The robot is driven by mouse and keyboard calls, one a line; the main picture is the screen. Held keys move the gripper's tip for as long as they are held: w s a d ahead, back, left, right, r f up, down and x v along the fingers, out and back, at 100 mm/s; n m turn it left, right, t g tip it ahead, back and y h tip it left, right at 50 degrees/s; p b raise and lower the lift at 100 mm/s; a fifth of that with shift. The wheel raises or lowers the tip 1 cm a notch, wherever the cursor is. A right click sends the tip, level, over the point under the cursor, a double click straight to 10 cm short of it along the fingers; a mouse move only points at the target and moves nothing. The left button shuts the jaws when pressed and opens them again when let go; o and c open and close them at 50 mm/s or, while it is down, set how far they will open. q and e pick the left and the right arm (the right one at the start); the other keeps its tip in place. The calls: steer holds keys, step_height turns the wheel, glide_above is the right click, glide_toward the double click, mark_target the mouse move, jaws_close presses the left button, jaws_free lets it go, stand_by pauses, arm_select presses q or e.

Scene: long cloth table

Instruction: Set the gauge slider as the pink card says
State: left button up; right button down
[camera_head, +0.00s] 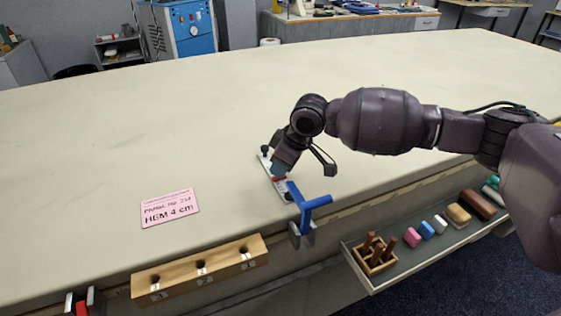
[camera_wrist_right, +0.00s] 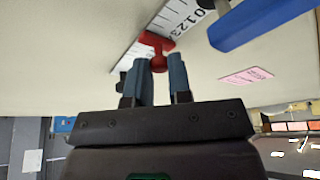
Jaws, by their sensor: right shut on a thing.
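The gauge (camera_head: 265,160) is a white ruler strip lying on the cloth table, with a red slider (camera_head: 278,179) on it. In the right wrist view the red slider (camera_wrist_right: 157,44) sits across the scale just beyond the 3; the mark under it is covered. My right gripper (camera_head: 280,171) is shut on the slider's red knob, with its fingertips on both sides of it in the right wrist view (camera_wrist_right: 161,66). The pink card (camera_head: 170,207) lies flat to the left of the gauge; its large line reads "HEM 4 cm". My left gripper is not in view.
A blue clamp (camera_head: 308,205) stands at the table edge close to the gauge's near end. A wooden block with holes (camera_head: 200,268) is on the front edge. A shelf (camera_head: 400,262) below holds several small items. The table (camera_head: 120,120) behind is clear.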

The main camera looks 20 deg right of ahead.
steer(key=c, duration=1)
jaws_free()
steer(key=shift+c, duration=0.2)
steer(key=p+v, duration=0.2)
steer(key=v, duration=0.8)
steer(key=shift+s+r, duration=0.15)
steer(key=shift+r, duration=0.15)
steer(key=shift+d, duration=0.15)
